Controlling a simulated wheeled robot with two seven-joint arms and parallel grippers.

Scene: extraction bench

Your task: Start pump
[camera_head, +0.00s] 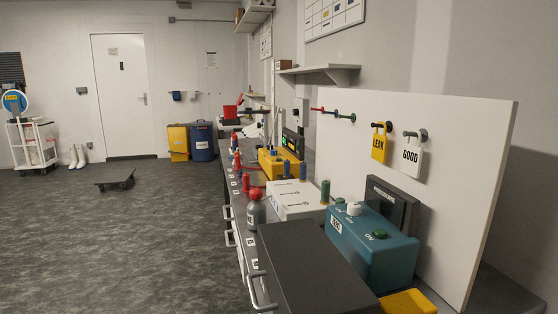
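A teal box (388,258), which looks like the pump unit, stands on the right part of the bench. Its top carries a green button (379,234) with the letters ON printed next to it. A white knob (354,209) sits farther back on the top. A small white label (336,225) is on its left side; I cannot read it surely. A dark panel (392,205) stands behind the box. Neither of my grippers shows in the head view.
A dark grey block (310,265) lies left of the teal box, and a yellow object (408,302) is in front. A grey bottle with a red top (255,208) stands near the bench edge. LEAK (378,147) and GOOD (412,160) tags hang on the white board. Floor at left is mostly clear.

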